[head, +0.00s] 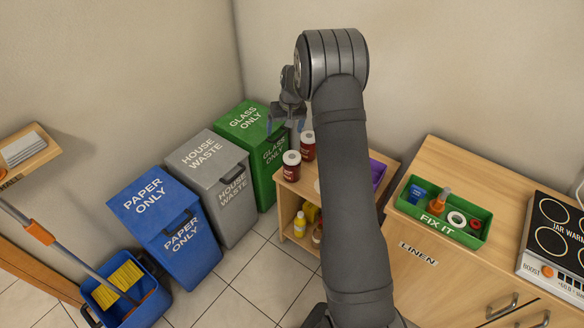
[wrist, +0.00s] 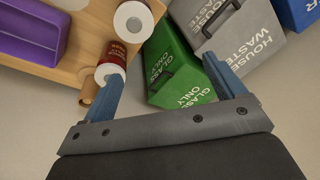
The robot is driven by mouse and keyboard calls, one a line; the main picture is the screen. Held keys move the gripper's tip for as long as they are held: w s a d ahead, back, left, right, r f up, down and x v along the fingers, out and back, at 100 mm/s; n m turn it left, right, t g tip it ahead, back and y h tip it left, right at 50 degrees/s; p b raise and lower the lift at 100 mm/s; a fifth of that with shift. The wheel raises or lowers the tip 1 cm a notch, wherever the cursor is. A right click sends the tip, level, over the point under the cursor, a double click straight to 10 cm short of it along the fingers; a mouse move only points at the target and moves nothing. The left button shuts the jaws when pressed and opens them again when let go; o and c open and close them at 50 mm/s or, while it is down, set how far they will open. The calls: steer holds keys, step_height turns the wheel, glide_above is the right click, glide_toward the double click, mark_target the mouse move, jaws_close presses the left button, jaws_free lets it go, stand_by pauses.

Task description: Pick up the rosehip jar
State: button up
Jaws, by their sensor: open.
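Two dark red jars with white lids stand on the low wooden shelf unit, a front one (head: 291,166) and a back one (head: 307,147). I cannot read their labels, so I cannot tell which is rosehip. In the wrist view, one jar (wrist: 132,20) is near the top and the other (wrist: 111,67) is close to my left finger. My gripper (head: 286,124) is open and empty, above and beside the back jar, near the green bin; its blue fingers also show in the wrist view (wrist: 163,68). My arm hides part of the shelf top.
Green glass (head: 245,126), grey house waste (head: 206,168) and blue paper (head: 158,212) bins stand left of the shelf unit (head: 284,205). A purple tray (wrist: 30,32) lies on its top. A brown cylinder (wrist: 90,90) is by my left finger. A green FIX IT tray (head: 410,208) sits right.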

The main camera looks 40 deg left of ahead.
mark_target(292, 156)
steer(key=d+f+n, duration=0.1)
steer(key=f, duration=0.2)
steer(key=d+f+n+h, duration=0.1)
steer(key=f+n, duration=0.1)
steer(key=f, duration=0.1)
steer(key=f+n+h, duration=0.1)
steer(key=f+n, duration=0.1)
steer(key=f, duration=0.2)
steer(key=shift+w+d, duration=0.1)
steer(key=shift+d, duration=0.3)
steer(key=shift+w+a+f, duration=0.1)
steer(key=shift+f, duration=1.3)
steer(key=shift+w+a+f, duration=0.1)
steer(key=shift+f, duration=1.3)
steer(key=shift+r, duration=0.1)
steer(key=c, duration=1.5)
